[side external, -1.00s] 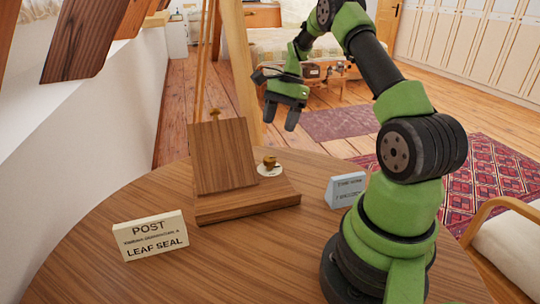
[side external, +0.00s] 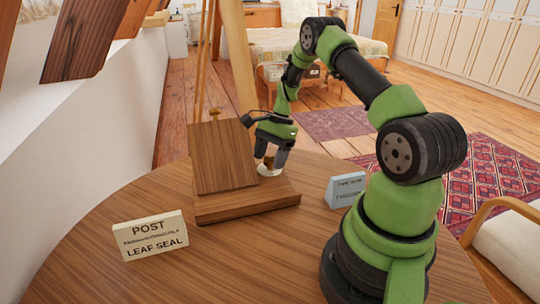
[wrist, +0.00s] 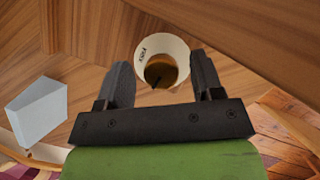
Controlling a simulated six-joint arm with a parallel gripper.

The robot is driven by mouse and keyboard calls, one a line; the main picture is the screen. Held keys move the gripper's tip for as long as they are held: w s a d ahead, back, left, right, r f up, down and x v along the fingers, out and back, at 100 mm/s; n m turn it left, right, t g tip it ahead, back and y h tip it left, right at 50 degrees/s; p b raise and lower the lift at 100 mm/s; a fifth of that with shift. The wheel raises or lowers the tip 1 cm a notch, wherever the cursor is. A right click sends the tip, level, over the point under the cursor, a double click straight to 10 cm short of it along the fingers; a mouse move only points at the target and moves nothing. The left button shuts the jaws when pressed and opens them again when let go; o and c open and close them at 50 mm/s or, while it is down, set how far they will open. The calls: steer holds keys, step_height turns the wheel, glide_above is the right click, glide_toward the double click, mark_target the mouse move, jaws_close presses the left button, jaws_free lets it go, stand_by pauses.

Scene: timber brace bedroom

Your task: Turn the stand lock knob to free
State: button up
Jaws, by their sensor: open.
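The wooden stand (side external: 224,157) with its tilted board sits on the round table. At its right end is a brass-brown lock knob (wrist: 161,71) on a pale round dial (wrist: 176,46). Small dark lettering shows on the dial's upper left in the wrist view, too small to read surely. A dark line shows on the knob's lower left. My gripper (side external: 272,162) is lowered at the knob, pointing down. In the wrist view its fingers (wrist: 163,78) are apart, one on each side of the knob, with gaps visible. In the side view the fingers mostly hide the knob.
A cream card block reading "POST" and "LEAF SEAL" (side external: 150,236) stands at the table's front left. A pale blue block (side external: 345,190) with small text stands right of the stand. The table (side external: 255,265) is clear in front.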

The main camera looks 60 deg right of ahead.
steer(key=c, duration=0.9)
steer(key=shift+c, duration=0.2)
steer(key=shift+m, duration=0.4)
steer(key=m+t, duration=0.1)
steer(key=m, duration=0.2)
steer(key=shift+r+h, duration=0.1)
steer(key=shift+h, duration=0.2)
steer(key=m, duration=0.2)
steer(key=m+t+h, duration=0.1)
steer(key=m, duration=0.1)
steer(key=shift+t, duration=0.3)
steer(key=m, duration=0.2)
steer(key=m+h, duration=0.1)
steer(key=m, duration=0.2)
steer(key=shift+t+h, duration=0.3)
steer(key=shift+t, duration=0.1)
steer(key=shift+m+h, duration=0.7)
steer(key=shift+m, duration=1.1)
steer(key=o, duration=0.9)
